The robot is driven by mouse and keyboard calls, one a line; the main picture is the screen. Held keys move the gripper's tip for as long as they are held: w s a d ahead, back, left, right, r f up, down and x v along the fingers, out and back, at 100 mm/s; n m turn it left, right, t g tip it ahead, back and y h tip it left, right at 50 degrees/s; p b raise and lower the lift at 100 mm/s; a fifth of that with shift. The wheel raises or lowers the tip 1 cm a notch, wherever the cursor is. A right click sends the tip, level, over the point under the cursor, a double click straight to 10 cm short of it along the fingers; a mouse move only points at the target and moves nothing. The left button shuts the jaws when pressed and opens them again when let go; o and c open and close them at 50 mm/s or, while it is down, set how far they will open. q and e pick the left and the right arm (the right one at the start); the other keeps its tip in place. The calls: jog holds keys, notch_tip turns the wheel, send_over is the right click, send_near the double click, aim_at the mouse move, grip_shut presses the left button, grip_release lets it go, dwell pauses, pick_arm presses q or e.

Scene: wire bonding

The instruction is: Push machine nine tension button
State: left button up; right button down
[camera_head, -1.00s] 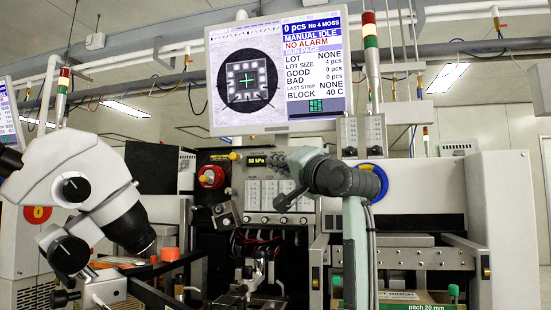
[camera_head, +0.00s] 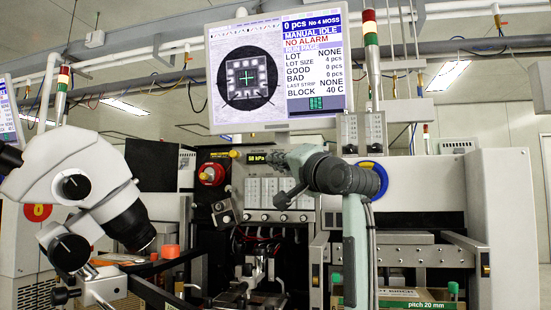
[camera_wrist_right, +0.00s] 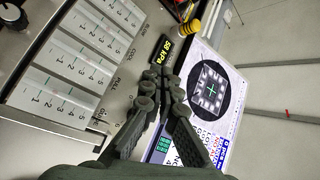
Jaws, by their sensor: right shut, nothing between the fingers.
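The wire bonding machine's front panel (camera_head: 236,188) is behind my right gripper (camera_head: 283,199) in the head view. In the wrist view my right gripper (camera_wrist_right: 164,66) is shut and empty. Its tips overlap the lit kPa display (camera_wrist_right: 160,52); I cannot tell whether they touch the panel. Several slider scales (camera_wrist_right: 85,62) lie left of the fingers in that view. I cannot make out a button marked tension or a machine number nine. My left gripper is not in view.
A monitor (camera_head: 318,75) hangs above the panel and shows "No 4 MOSS". A white microscope (camera_head: 85,185) stands at the left. A red knob (camera_head: 211,174) is on the panel. A signal tower (camera_head: 370,45) rises beside the monitor.

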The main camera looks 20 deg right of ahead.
jog(key=shift+w+d+p, duration=0.3)
jog(key=shift+w+p, duration=0.05)
jog(key=shift+w, duration=0.05)
dwell(0.4)
jog(key=shift+w, duration=0.1)
dwell(0.4)
jog(key=shift+s+a, duration=0.3)
jog(key=shift+s, duration=0.2)
jog(key=s+a, duration=0.2)
jog(key=s, duration=0.1)
jog(key=s+a, duration=0.1)
jog(key=s, duration=0.1)
jog(key=shift+a, duration=0.15)
dwell(0.4)
